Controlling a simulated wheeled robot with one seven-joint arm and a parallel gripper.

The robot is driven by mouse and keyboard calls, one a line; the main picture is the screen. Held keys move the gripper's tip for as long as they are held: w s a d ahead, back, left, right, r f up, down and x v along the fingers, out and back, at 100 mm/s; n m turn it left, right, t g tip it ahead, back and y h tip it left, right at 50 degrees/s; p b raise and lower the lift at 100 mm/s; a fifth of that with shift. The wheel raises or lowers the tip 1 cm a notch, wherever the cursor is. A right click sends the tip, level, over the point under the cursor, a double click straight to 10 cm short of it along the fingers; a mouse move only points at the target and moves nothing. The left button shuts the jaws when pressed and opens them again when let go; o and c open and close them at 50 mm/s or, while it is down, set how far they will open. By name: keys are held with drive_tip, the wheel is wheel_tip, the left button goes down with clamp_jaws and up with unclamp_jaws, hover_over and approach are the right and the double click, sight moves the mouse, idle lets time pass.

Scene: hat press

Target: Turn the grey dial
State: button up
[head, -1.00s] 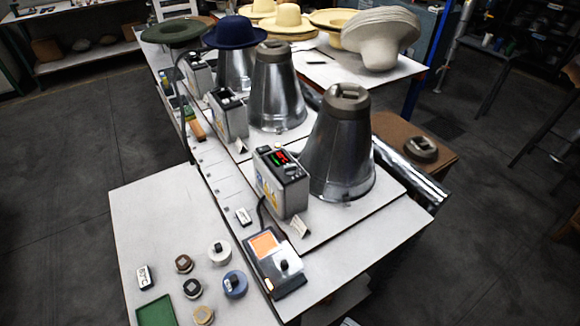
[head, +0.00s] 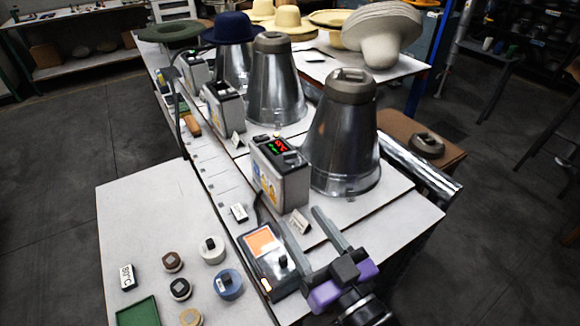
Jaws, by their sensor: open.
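A pale grey-white round dial (head: 211,250) with a dark raised grip sits at the front left of the white table, among several loose dials. I cannot tell for sure that it is the grey dial meant. Other dark dials show on the nearest metal control box (head: 281,181), which has a lit red and green display, and on the orange-screened unit (head: 268,263). My gripper (head: 299,216), with two grey fingers and a purple body, is open and empty. It appears at the lower right, beside the orange-screened unit and in front of the control box. I see no contact.
A large metal cone (head: 340,140) stands right of the control box, with more cones behind. A brown dial (head: 172,262), black dial (head: 180,289), blue dial (head: 228,284) and green tray (head: 139,312) are at front left.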

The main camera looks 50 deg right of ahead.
sight(291, 155)
drive_tip(key=shift+w+d+f+m+g+h+b, duration=0.3)
drive_tip(key=shift+w+d+g+h+b, duration=0.2)
drive_tip(key=shift+w+d, duration=2.05)
drive_tip(key=shift+w+d+f+m+g+h+b, duration=0.2)
drive_tip(key=shift+w+d+m+g+h+b, duration=0.25)
drive_tip(key=shift+w+d, duration=2.1)
drive_tip(key=shift+w+d+f+m+g+h+b, duration=0.25)
drive_tip(key=shift+w+d+g+h+b, duration=0.25)
drive_tip(key=shift+w+d, duration=2.05)
drive_tip(key=shift+w+a, duration=0.6)
drive_tip(key=shift+c, duration=0.4)
clamp_jaws()
